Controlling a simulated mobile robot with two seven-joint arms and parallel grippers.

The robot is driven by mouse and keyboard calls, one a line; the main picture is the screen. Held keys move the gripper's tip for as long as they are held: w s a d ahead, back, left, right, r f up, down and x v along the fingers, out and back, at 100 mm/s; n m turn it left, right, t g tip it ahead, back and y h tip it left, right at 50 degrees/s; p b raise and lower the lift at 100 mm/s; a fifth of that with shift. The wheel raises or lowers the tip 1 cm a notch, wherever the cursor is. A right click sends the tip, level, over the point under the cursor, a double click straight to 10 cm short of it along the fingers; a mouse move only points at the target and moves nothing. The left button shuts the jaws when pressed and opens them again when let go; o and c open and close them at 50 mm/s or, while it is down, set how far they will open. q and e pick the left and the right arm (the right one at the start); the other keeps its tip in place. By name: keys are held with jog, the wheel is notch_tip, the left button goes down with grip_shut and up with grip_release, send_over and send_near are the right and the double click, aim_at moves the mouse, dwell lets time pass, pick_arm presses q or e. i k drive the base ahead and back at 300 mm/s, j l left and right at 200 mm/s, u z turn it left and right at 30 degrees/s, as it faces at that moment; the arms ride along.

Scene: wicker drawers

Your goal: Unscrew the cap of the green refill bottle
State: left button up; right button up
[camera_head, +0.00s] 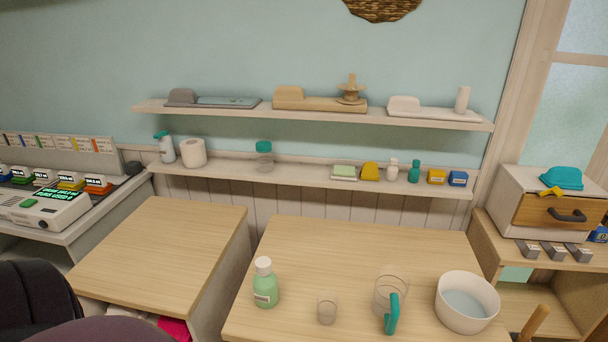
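The green refill bottle (265,290) stands upright on the wooden table, near its left edge. A white cap (263,265) sits on its neck, and a pale label is on its front. Neither of my grippers is in view, and nothing touches the bottle.
Right of the bottle on the table (350,248) stand a small clear cup (327,309), a clear jug (384,290) with a teal handle, and a white bowl (482,316) of water. The table behind them is clear. Shelves (310,177) line the wall.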

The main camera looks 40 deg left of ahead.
aim_at(265, 288)
jog(key=u, duration=1.65)
jog(key=j+z, duration=0.1)
